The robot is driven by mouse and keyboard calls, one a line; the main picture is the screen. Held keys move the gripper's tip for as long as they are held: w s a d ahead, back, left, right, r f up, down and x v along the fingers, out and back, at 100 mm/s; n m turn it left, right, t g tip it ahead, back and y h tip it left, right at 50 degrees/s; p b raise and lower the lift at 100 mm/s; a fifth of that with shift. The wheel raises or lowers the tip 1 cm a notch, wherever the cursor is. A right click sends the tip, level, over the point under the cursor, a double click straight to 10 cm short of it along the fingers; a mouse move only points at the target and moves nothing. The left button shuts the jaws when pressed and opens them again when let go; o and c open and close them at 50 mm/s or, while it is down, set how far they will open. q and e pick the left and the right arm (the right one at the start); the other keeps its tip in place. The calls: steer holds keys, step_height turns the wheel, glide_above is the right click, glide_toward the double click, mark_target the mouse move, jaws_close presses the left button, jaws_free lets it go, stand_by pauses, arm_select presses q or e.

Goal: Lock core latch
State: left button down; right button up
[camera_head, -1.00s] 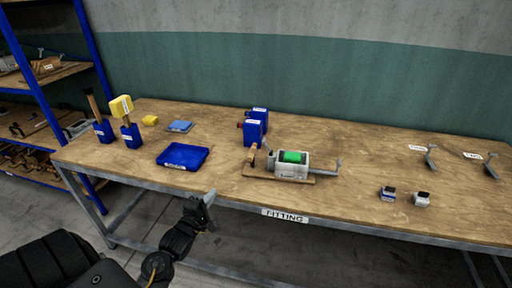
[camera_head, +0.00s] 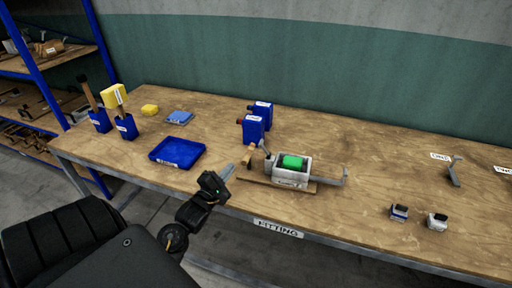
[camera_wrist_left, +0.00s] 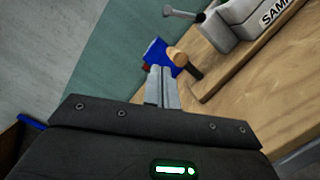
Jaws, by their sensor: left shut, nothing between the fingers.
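The press (camera_head: 292,178) stands on a wooden board on the bench, a grey-white box with a bright green core (camera_head: 293,162) in its top. A grey lever (camera_head: 266,150) leans up at its left end, and a grey bar (camera_head: 335,181) sticks out at its right end. I cannot tell which part is the core latch. A wooden handle (camera_head: 249,155) is at the press's left; it also shows in the left wrist view (camera_wrist_left: 177,56). My left gripper (camera_head: 228,172) is shut and empty, left of the press near the bench's front edge. My right gripper is not seen.
A blue tray (camera_head: 177,153) lies left of my left gripper. Blue boxes (camera_head: 254,128) stand behind the press. The bench between press and bottles is clear.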

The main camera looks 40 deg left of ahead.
mark_target(265, 149)
arm_select(q)
steer(key=w+d+r+p, duration=0.1)
steer(key=w+r+p, duration=0.2)
steer(key=w, duration=0.8)
steer(key=shift+d+p, duration=0.15)
steer(key=shift+p, duration=0.5)
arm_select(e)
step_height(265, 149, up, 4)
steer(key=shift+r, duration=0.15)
arm_select(q)
steer(key=shift+f, duration=0.1)
steer(key=shift+w, duration=0.1)
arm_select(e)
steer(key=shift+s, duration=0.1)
